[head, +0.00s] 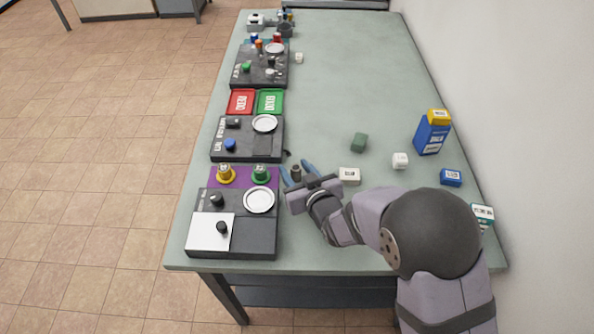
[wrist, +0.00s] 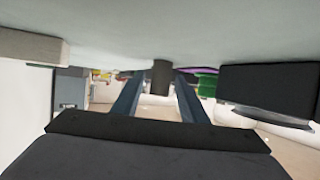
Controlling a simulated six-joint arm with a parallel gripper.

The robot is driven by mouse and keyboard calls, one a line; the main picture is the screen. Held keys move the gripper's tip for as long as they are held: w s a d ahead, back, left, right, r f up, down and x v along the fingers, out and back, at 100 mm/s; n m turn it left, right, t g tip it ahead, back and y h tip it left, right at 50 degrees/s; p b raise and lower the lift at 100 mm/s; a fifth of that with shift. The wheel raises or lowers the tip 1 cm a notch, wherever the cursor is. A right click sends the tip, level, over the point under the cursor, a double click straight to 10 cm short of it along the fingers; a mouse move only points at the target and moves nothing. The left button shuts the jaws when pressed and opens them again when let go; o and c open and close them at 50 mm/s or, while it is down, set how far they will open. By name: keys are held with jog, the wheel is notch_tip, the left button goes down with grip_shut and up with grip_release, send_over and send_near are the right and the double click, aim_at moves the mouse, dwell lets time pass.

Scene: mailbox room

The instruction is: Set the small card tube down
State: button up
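A small dark grey-brown tube (head: 296,172), the likely card tube, stands upright on the grey-green table (head: 345,75), right of the purple mat. My gripper (head: 294,166) is low over the table with its two blue fingers spread, one on each side of the tube. The wrist view appears upside down, with the tabletop along its top. There the tube (wrist: 161,78) meets the tabletop and shows between the fingertips, with a visible gap on both sides. The gripper looks open and not touching it.
A purple mat (head: 243,183) and a dark tray (head: 255,238) with a white plate lie left of the gripper. A whitish box (head: 349,176) is close on the right. The far table middle is clear.

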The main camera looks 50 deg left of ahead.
jog(key=shift+r, duration=0.1)
jog(key=shift+r, duration=0.15)
jog(key=shift+s+d, duration=0.1)
jog(key=shift+d, duration=0.25)
jog(key=b+v, duration=0.1)
jog(key=v, duration=1)
jog(key=shift+s+r, duration=0.1)
